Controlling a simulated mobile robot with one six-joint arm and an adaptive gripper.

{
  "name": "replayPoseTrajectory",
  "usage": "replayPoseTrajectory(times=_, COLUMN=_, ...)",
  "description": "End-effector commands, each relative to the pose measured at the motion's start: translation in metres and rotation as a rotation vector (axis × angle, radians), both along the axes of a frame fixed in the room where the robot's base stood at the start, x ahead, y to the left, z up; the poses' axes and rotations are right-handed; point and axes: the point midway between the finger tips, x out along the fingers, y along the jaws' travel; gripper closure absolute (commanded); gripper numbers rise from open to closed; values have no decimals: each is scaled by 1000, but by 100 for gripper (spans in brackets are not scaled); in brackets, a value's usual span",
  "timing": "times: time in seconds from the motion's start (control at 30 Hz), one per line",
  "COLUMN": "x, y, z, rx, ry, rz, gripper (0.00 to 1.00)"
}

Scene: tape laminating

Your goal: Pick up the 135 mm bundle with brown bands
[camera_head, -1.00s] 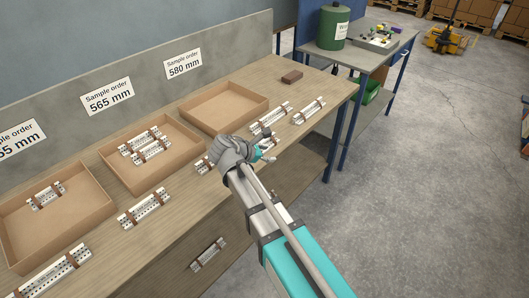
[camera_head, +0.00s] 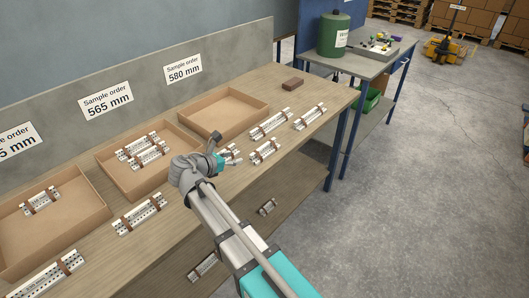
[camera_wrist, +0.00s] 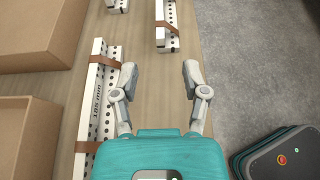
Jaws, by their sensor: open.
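My gripper (camera_head: 236,158) is open and empty above the table, with its two fingers apart in the wrist view (camera_wrist: 158,78). A long white perforated bundle with brown bands (camera_wrist: 97,105) lies under and beside the left finger. Its label seems to read 185 mm, though the first digits are hard to read. In the head view its far end (camera_head: 229,152) shows past my gripper. A shorter brown-banded bundle (camera_wrist: 167,26) lies ahead; it also shows in the head view (camera_head: 265,151). I cannot read its label. Another bundle (camera_head: 269,124) lies behind it.
More banded bundles lie at the right (camera_head: 309,117) and left front (camera_head: 140,214). Two cardboard trays hold bundles; the far tray (camera_head: 262,106) is empty. A brown block (camera_head: 292,84) stands at the back. Bundles also lie on the lower shelf (camera_head: 267,207).

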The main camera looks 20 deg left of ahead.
Motion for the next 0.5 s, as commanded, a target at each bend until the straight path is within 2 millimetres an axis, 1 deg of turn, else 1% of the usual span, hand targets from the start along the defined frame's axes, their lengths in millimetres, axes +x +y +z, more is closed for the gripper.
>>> replayPoseTrajectory(times=0.17, x=14, y=-6, z=-8, rx=1, ry=0, rz=-3, gripper=42)
replayPoseTrajectory(times=0.5, x=57, y=-23, z=-28, rx=1, ry=0, rz=-4, gripper=42)
